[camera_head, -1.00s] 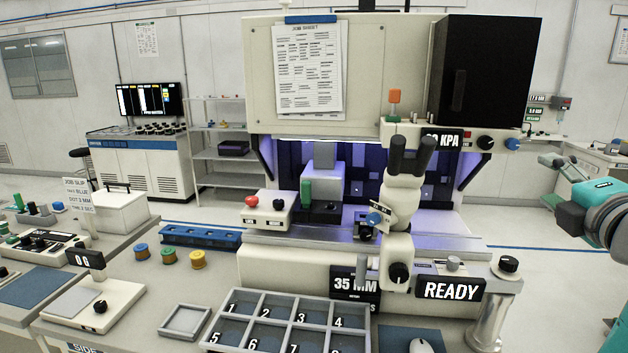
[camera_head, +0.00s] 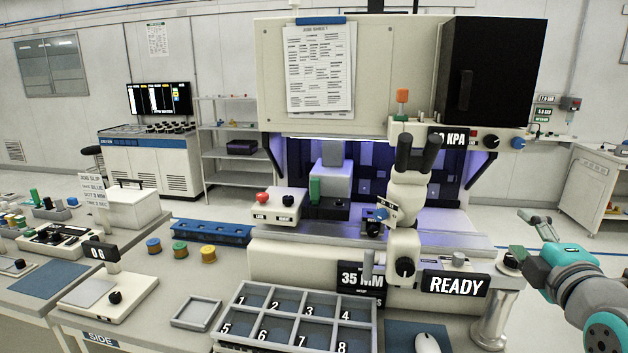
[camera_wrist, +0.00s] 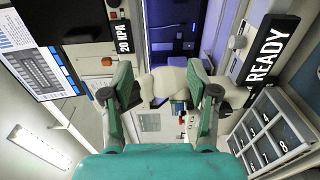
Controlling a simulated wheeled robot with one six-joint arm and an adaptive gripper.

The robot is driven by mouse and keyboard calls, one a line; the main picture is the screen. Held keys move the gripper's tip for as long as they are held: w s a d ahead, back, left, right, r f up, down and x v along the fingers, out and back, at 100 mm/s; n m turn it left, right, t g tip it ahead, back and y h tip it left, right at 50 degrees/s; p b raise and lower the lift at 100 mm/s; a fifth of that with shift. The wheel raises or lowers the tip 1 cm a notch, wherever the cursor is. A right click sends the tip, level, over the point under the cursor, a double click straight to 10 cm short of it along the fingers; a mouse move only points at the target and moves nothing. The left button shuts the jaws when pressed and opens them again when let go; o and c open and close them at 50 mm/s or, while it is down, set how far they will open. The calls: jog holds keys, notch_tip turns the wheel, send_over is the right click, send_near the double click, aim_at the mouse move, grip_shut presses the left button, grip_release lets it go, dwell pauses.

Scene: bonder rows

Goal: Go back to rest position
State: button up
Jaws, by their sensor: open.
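My gripper (camera_head: 530,233) is at the right side of the head view, right of the bonder (camera_head: 350,263) and its READY sign (camera_head: 455,285). Its two fingers are spread and nothing is between them. In the wrist view my gripper (camera_wrist: 166,84) shows both fingers apart, with the microscope (camera_wrist: 165,80) beyond them. No held object shows in either view.
A numbered tray (camera_head: 262,318) stands at the front with a mouse (camera_head: 427,343) to its right. Three coloured spools, a blue rack (camera_head: 212,232) and a scale (camera_head: 108,298) are to the left. Open floor (camera_head: 535,205) lies behind my gripper.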

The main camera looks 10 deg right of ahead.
jog(key=s+a+f+m, duration=0.3)
jog(key=s+a+f, duration=0.1)
jog(key=f, duration=0.6)
jog(key=s+a+f+m+g+y, duration=0.1)
jog(key=s+a+f+m, duration=0.25)
jog(key=f, duration=0.65)
jog(key=s+a+f+m, duration=0.25)
jog(key=a+f, duration=0.25)
jog(key=f, duration=0.4)
jog(key=s+a+f+m+y, duration=0.1)
jog(key=s+a+f+m, duration=0.2)
jog(key=s, duration=0.4)
jog(key=s+a+f+y, duration=0.1)
jog(key=s+a+f, duration=0.1)
jog(key=s+f, duration=0.35)
jog(key=s+a+m+g+y, duration=0.1)
jog(key=s+a+m, duration=0.2)
jog(key=s, duration=1.5)
jog(key=shift+a+r, duration=0.25)
jog(key=shift+a, duration=0.15)
